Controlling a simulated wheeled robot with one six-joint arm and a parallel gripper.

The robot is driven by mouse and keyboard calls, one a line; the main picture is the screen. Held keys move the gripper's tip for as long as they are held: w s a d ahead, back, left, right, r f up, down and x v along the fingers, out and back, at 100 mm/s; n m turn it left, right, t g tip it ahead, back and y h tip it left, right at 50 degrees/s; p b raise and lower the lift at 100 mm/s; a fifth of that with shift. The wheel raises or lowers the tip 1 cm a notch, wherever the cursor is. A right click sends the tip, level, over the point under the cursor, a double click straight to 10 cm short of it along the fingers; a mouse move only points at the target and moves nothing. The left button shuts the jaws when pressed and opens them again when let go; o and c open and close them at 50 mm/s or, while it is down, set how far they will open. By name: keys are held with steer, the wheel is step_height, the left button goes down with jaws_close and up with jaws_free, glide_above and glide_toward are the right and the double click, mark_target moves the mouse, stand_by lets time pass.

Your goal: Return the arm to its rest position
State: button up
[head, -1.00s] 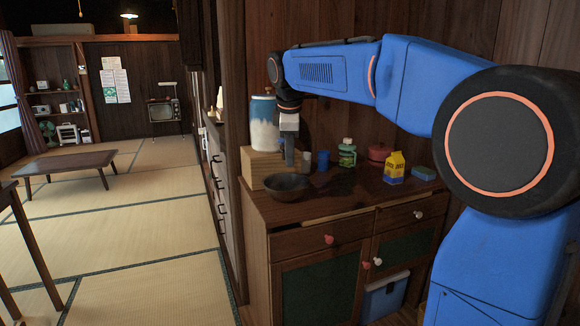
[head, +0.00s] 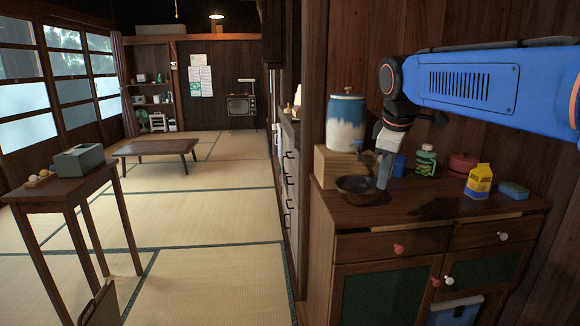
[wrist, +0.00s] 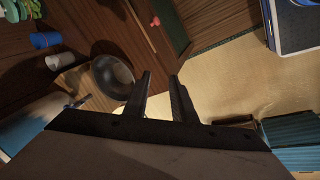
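My blue arm (head: 470,80) reaches in from the right edge, over the wooden cabinet (head: 430,217). My gripper (head: 384,186) points down and its fingertips show just right of the dark bowl (head: 358,191). In the wrist view my gripper (wrist: 160,76) has its two dark fingers apart, with nothing between them. The bowl (wrist: 112,76) is left of the fingers there, not held. The shoulder end of my arm is outside the head view.
On the cabinet are a blue-white jar (head: 346,123) on a wooden box (head: 335,168), a green bottle (head: 425,160), a red pot (head: 463,163), a yellow carton (head: 479,181) and a blue sponge (head: 514,190). A side table (head: 70,190) stands left. The tatami (head: 205,230) between is clear.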

steer(key=s+d+f+m, duration=0.1)
steer(key=s+f+m, duration=0.4)
steer(key=s+f, duration=0.6)
steer(key=s+d+f+m, duration=0.1)
steer(key=s+f+m, duration=0.5)
steer(key=s, duration=1.1)
step_height(320, 180, down, 5)
steer(key=shift+s+d+r+t+y, duration=0.1)
steer(key=shift+s+d+t+y, duration=0.2)
steer(key=shift+y, duration=0.1)
